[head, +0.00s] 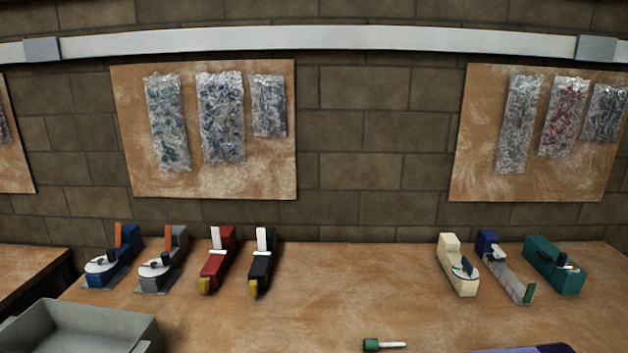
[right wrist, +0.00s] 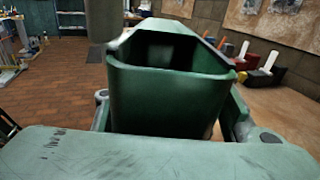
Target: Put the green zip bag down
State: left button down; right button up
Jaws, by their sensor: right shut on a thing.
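In the right wrist view my right gripper (right wrist: 170,112) is shut on a green hollow thing (right wrist: 165,95) with a dark opening at its top. It looks stiff and more like a bin than a bag; I cannot tell what it rests on, if anything. In the head view a clear bag with green contents (head: 167,120) hangs on the left-hand wooden board (head: 210,184), beside two other clear bags. Neither gripper shows in the head view.
Dispenser-like tools stand along the bench back, such as a red one (head: 218,262) and a teal one (head: 556,268). A grey tray (head: 85,312) is at front left. A green-handled tool (head: 375,345) lies at the front. The bench middle (head: 350,285) is clear.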

jog(key=s+d+f+m+t+h, duration=0.1)
jog(key=d+f+m+t+h, duration=0.1)
jog(key=d+m+t+h, duration=0.9)
jog(key=shift+d+m+t+h, duration=0.3)
jog(key=shift+d+m+h, duration=1)
jog(key=shift+d+h, duration=1.2)
jog(key=shift+a+f+h, duration=0.3)
jog(key=shift+a+f, duration=0.05)
